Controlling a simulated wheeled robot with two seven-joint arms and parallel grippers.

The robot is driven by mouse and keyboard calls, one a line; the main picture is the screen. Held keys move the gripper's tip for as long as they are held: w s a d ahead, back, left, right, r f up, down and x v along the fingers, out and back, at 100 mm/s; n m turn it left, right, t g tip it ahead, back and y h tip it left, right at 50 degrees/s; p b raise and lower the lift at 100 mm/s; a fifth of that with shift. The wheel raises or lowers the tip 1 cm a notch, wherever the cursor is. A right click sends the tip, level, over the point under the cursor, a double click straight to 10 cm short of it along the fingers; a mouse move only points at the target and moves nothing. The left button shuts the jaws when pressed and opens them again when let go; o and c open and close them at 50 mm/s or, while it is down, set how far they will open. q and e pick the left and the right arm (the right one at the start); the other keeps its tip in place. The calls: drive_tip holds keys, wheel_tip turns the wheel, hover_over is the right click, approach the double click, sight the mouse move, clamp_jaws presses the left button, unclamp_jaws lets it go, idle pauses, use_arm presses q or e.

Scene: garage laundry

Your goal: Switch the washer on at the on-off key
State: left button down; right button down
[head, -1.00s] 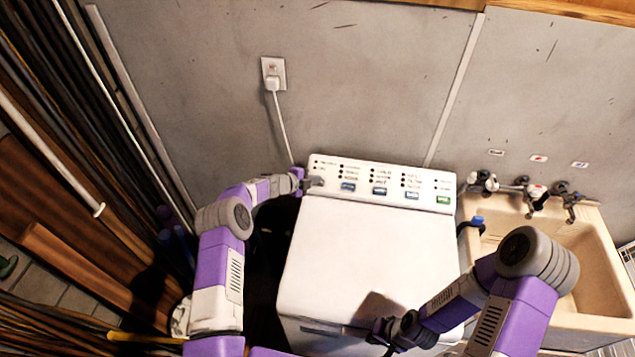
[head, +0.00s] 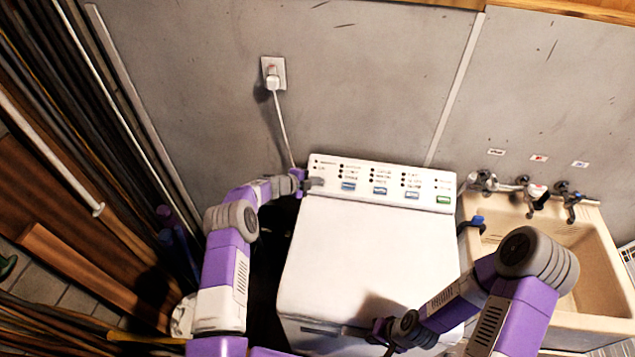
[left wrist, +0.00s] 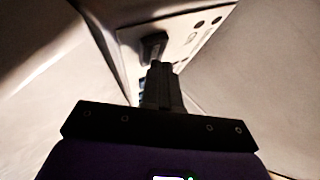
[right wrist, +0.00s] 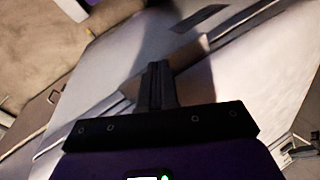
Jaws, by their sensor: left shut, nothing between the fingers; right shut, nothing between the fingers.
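The white washer (head: 375,255) stands in the middle of the head view, with its control panel (head: 330,165) along the back. The panel carries small dark dots, several blue keys (head: 380,191) and a green key (head: 443,199) at its right end. No label can be read, so I cannot tell which is the on-off key. My left gripper (head: 314,184) is shut and empty at the panel's left end, left of the leftmost blue key (head: 348,186); contact is unclear. In the left wrist view its fingertips (left wrist: 160,68) point at the panel. My right gripper (head: 372,334) is shut and empty over the washer's front edge.
A beige sink (head: 575,245) with taps (head: 535,192) stands right of the washer. A plug and cord (head: 273,84) hang from a wall socket behind. Long poles and boards (head: 80,240) crowd the left side. The washer lid is clear.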

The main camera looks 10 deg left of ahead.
use_arm(q)
drive_tip(key=shift+f+b, duration=0.3)
drive_tip(key=shift+f, duration=0.1)
drive_tip(key=shift+w+f+b, duration=0.1)
drive_tip(key=shift+b, duration=0.25)
idle(0.9)
drive_tip(key=shift+a, duration=0.1)
drive_tip(key=shift+r+p, duration=0.8)
drive_tip(key=shift+s+r, duration=0.1)
drive_tip(key=shift+s, duration=0.1)
drive_tip(key=r+p, duration=0.1)
drive_tip(key=s+r+p, duration=0.1)
drive_tip(key=r, duration=0.1)
drive_tip(key=shift+p, duration=0.35)
drive_tip(key=shift+s+r, duration=0.45)
drive_tip(key=shift+r, duration=0.35)
